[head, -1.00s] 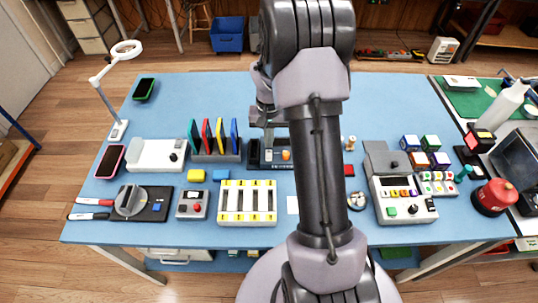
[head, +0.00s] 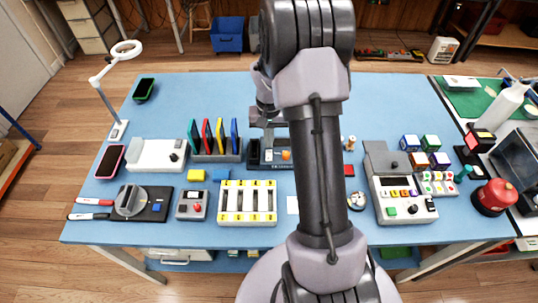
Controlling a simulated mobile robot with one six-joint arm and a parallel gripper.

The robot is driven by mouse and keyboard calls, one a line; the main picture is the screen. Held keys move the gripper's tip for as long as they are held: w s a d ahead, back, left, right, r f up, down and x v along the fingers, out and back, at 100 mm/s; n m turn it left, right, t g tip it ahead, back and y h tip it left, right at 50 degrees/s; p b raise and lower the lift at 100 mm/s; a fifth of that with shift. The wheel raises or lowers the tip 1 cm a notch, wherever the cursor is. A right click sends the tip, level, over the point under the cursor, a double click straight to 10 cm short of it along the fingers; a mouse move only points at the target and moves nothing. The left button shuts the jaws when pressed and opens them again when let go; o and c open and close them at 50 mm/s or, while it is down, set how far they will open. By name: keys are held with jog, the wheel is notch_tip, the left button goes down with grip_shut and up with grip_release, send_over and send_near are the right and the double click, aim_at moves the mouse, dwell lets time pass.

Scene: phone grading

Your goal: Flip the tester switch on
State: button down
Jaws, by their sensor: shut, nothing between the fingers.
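A dark device (head: 284,163) with an orange button or knob (head: 286,155) stands near the middle of the blue table, partly hidden by my arm. It may be the tester; its switch cannot be made out for certain. My gripper (head: 268,139) points down over the left part of this device. Its fingers are close together, with nothing seen between them. Whether the fingertips touch the device cannot be told.
A rack (head: 233,157) of coloured phones stands just left of the device. A keypad unit (head: 392,184) is on the right.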

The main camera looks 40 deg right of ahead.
aim_at(269, 151)
jog(key=shift+f+b, duration=0.75)
jog(key=shift+f, duration=0.3)
dwell(0.4)
jog(key=shift+r, duration=0.1)
notch_tip(269, 151, up, 7)
jog(key=p, duration=0.5)
